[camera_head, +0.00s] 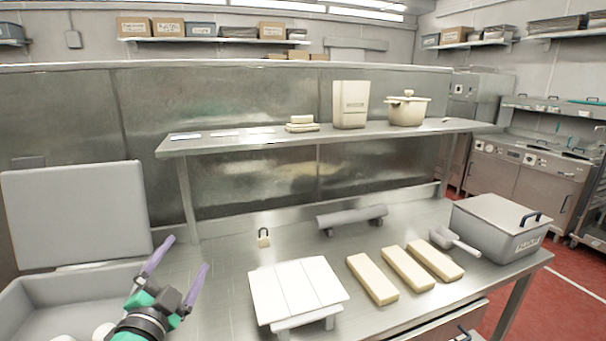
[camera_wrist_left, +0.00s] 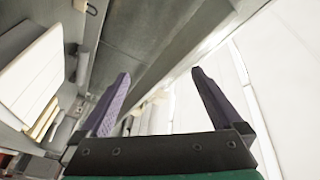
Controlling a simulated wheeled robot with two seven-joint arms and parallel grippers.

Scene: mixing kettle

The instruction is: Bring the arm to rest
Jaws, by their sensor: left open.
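My left gripper (camera_head: 177,272) is in the lower left of the head view, fingers pointing up and apart. It is open with nothing between the purple fingers, and it is beside the grey bin at the left end of the steel table. In the left wrist view the same open gripper (camera_wrist_left: 160,95) shows its two fingers spread and empty. My right gripper is not in either view.
A grey bin (camera_head: 30,299) with a raised lid (camera_head: 76,213) is at the left. A white slatted stand (camera_head: 297,288), several cream blocks (camera_head: 407,268) and a grey lidded box (camera_head: 500,230) stand on the table. A shelf (camera_head: 230,143) holding a pot (camera_head: 407,111) spans above.

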